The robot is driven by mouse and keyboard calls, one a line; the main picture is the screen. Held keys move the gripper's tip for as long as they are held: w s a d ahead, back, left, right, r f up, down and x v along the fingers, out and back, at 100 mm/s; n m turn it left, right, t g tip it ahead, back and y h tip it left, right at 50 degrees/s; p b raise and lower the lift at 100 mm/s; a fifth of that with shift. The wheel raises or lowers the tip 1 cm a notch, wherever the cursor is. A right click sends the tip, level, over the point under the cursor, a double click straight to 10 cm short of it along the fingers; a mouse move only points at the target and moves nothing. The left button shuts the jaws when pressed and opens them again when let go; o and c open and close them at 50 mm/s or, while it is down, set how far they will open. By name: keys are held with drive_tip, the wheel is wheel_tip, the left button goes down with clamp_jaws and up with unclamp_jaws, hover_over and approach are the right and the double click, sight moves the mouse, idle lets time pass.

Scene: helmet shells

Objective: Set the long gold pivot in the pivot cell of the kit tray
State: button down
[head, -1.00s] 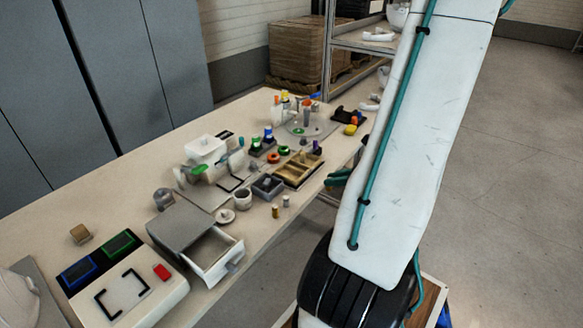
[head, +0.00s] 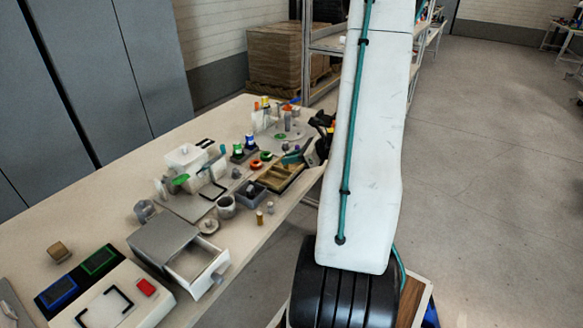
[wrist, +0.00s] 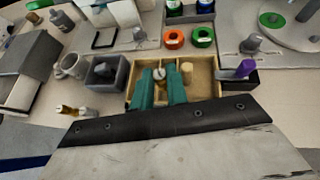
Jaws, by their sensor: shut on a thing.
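The wooden kit tray (wrist: 205,90) lies below and beyond my gripper in the wrist view, and it also shows in the head view (head: 283,180). My gripper (wrist: 159,76), with teal fingers, is over its left part. It is shut on a small piece with a pale grey top (wrist: 159,73); the fingers hide the rest, so I cannot tell its length or whether it is gold. A tan cylinder (wrist: 186,72) stands upright at the tray, right of the fingers.
A dark grey bin (wrist: 104,74) stands left of the tray and a grey cup (wrist: 73,66) beyond it. Orange (wrist: 173,38) and green (wrist: 203,37) rings lie behind the tray. A purple piece (wrist: 244,68) stands at its right. An open drawer (head: 200,265) sits nearer on the table.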

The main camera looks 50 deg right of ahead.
sight(291, 174)
drive_tip(key=shift+f, duration=1.75)
drive_tip(key=c, duration=1.7)
unclamp_jaws()
drive_tip(key=shift+f, duration=0.15)
